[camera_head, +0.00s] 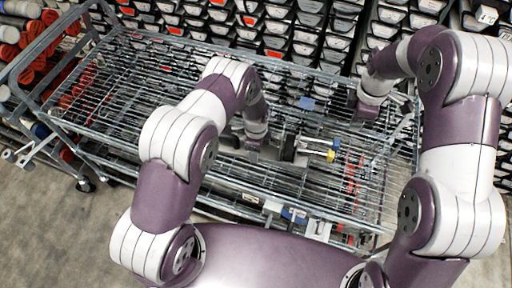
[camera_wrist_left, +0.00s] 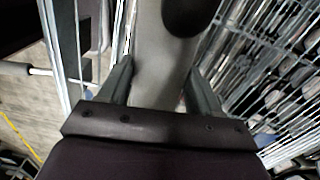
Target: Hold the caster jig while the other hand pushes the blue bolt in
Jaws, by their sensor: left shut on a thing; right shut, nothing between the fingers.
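My left gripper (camera_wrist_left: 160,78) is shut on a smooth grey piece, the caster jig (camera_wrist_left: 160,50), which has a dark rounded part at the top of the left wrist view. In the head view the left gripper (camera_head: 258,148) is low over the wire cart, beside the grey jig (camera_head: 295,150). A small blue piece, seemingly the blue bolt (camera_head: 336,144), shows at the jig's right end, with a yellow piece (camera_head: 331,156) just below it. How deep the bolt sits cannot be told. My right gripper (camera_head: 364,113) is shut and empty, up and right of the bolt, apart from it.
The wire cart (camera_head: 110,85) spans the middle, with raised rails along its edges. A small blue block (camera_head: 307,103) lies toward its far side. Racks of dark trays (camera_head: 300,40) stand behind. Red and white rolls (camera_head: 70,90) are at the left. Grey floor (camera_head: 50,220) is open at lower left.

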